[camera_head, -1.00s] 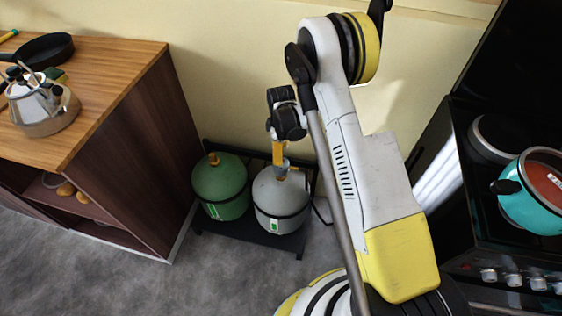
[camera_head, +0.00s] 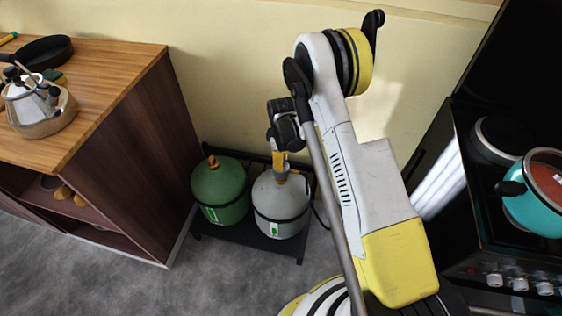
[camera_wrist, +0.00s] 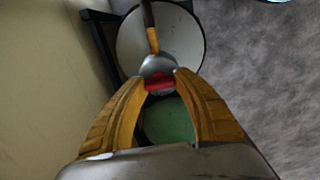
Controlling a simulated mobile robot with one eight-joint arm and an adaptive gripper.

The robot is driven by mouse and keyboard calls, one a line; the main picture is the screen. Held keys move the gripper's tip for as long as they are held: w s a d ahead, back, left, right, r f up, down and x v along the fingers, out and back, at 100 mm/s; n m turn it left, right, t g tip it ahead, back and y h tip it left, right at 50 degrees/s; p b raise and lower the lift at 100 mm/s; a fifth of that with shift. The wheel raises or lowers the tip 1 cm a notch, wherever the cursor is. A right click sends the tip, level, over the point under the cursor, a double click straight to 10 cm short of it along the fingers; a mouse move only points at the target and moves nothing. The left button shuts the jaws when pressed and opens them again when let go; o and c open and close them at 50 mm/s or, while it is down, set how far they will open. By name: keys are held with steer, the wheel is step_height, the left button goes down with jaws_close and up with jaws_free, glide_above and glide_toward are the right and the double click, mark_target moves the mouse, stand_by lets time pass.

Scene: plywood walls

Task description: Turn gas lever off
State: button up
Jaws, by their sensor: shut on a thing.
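The grey cylinder's pale top (camera_wrist: 185,35) and part of the green cylinder (camera_wrist: 168,122) also show there. In the head view the gripper hides the lever.
A wooden cabinet (camera_head: 125,150) with a kettle (camera_head: 40,108) and a black pan (camera_head: 40,52) stands left of the cylinders. A black stove (camera_head: 478,195) with a teal pot (camera_head: 535,200) is at the right. The cylinders share a low dark rack (camera_head: 250,240) by the wall.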

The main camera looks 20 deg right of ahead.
steer(key=shift+m, duration=0.3)
steer(key=m, duration=0.3)
steer(key=shift+m, duration=0.3)
steer(key=m, duration=0.4)
steer(key=shift+m, duration=0.3)
steer(key=m, duration=0.4)
steer(key=shift+m, duration=2.5)
steer(key=o, duration=1.2)
steer(key=shift+c, duration=0.2)
